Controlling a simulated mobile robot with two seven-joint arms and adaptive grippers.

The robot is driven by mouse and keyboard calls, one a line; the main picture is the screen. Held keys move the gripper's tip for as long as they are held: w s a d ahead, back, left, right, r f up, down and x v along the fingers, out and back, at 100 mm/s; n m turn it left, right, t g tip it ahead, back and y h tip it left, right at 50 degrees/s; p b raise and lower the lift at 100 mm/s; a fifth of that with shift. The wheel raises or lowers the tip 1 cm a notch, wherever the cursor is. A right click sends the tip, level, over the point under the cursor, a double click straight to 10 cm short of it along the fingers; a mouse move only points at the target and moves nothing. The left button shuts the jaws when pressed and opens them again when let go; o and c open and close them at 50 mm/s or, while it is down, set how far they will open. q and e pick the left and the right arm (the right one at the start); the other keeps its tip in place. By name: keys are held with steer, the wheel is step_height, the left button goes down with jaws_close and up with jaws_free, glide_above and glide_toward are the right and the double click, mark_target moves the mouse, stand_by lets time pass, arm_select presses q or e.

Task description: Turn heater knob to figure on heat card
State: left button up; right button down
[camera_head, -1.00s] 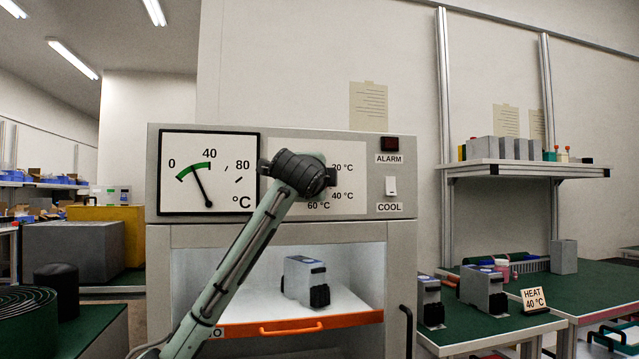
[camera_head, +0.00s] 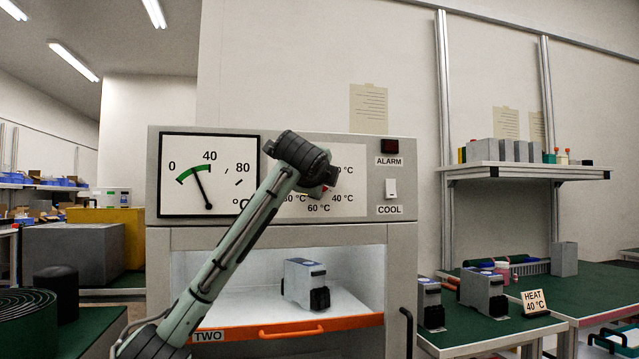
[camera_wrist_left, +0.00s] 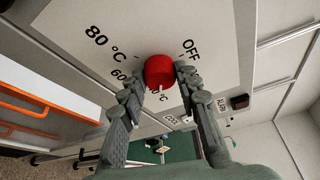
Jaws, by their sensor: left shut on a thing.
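The red heater knob (camera_wrist_left: 159,70) sits on a white dial plate in the left wrist view. A white mark at its edge faces the bottom of that picture, between the fingers; the label there is partly hidden. My left gripper (camera_wrist_left: 161,78) has a finger against each side of the knob and is shut on it. The heat card (camera_head: 535,301) reads HEAT 40 °C and stands on the right bench. My right gripper is out of view.
The gauge (camera_head: 222,195) has its needle on a green arc, between 0 and 40. A white COOL switch (camera_head: 391,189) and dark ALARM lamp (camera_head: 390,146) are right of the dial. Below, a grey device (camera_head: 303,284) stands in the open chamber above an orange-edged tray (camera_head: 230,335).

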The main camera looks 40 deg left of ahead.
arm_select(q)
steer(key=o, duration=1.2)
steer(key=shift+c, duration=0.2)
steer(key=v, duration=1.2)
steer(key=shift+f, duration=0.15)
steer(key=w+d+f+n+g+h, duration=0.1)
steer(key=w+f, duration=0.3)
steer(key=f, duration=0.9)
steer(key=w+d+f+n+g+h, duration=0.2)
steer(key=w+f, duration=0.2)
steer(key=f, duration=0.9)
steer(key=w+d+f+n+g+h, duration=0.1)
steer(key=w+f, duration=0.3)
steer(key=f, duration=0.9)
steer(key=s+d+f+n+g+h, duration=0.1)
steer(key=s+f+n+g, duration=0.15)
steer(key=f, duration=0.95)
steer(key=s+d+f+n+g, duration=0.1)
steer(key=s+f, duration=0.3)
steer(key=f, duration=0.8)
steer(key=s+d+f+n+g, duration=0.2)
steer(key=s+f+n, duration=0.1)
steer(key=s+f, duration=1.2)
steer(key=s+d+f+n+g+h, duration=0.1)
steer(key=s+f+n+g, duration=0.2)
steer(key=s+f, duration=1.3)
steer(key=s, duration=0.4)
steer(key=shift+d+f+h, duration=0.3)
steer(key=shift+d, duration=0.1)
